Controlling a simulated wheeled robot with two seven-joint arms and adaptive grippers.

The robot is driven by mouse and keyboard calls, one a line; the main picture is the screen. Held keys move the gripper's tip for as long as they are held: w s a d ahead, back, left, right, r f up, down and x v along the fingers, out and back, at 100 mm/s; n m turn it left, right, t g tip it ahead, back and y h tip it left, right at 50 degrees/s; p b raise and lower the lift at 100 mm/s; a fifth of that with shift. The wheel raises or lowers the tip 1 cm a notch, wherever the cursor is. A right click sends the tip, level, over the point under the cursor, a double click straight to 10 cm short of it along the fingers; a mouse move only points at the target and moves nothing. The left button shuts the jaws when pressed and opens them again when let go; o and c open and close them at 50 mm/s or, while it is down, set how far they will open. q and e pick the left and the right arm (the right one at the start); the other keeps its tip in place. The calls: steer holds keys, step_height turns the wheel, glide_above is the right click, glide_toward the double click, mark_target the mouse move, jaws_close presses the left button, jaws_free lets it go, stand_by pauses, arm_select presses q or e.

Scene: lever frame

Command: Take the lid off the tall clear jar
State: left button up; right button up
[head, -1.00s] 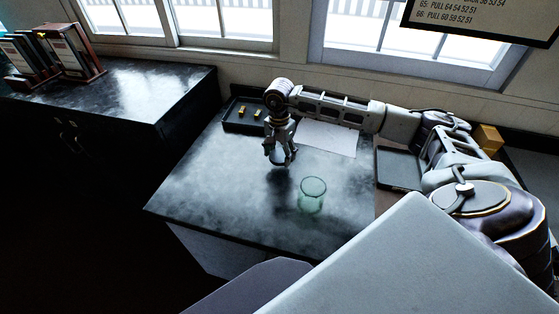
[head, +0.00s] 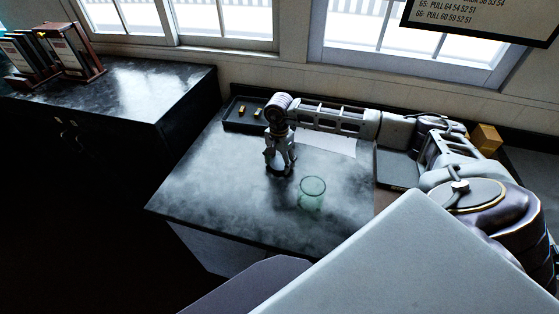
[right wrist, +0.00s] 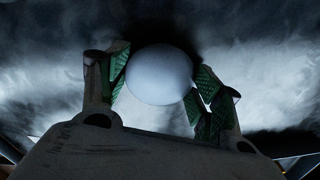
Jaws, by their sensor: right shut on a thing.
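The tall clear jar (head: 312,193) stands upright on the dark table, with a greenish tint and an open top. My right gripper (head: 280,167) is to the left of the jar and apart from it, pointing down close to the table top. In the right wrist view, its two green-padded fingers (right wrist: 162,92) are shut on a pale round thing, which looks like the lid (right wrist: 160,74). In the head view the lid is mostly hidden by the fingers. I cannot tell whether it touches the table. My left gripper is not in view.
A dark tray (head: 243,113) with small yellow pieces lies at the back left of the table. A white sheet (head: 328,138) lies behind my gripper. A grey tray (head: 397,170) is at the right. The table's front left (head: 215,205) is clear.

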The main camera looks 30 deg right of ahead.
mark_target(279, 163)
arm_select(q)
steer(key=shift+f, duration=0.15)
arm_select(e)
steer(key=shift+f, duration=0.15)
steer(key=o, duration=1.1)
arm_select(q)
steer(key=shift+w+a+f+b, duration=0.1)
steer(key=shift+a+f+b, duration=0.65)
steer(key=shift+b, duration=0.2)
arm_select(e)
steer(key=shift+r, duration=6.15)
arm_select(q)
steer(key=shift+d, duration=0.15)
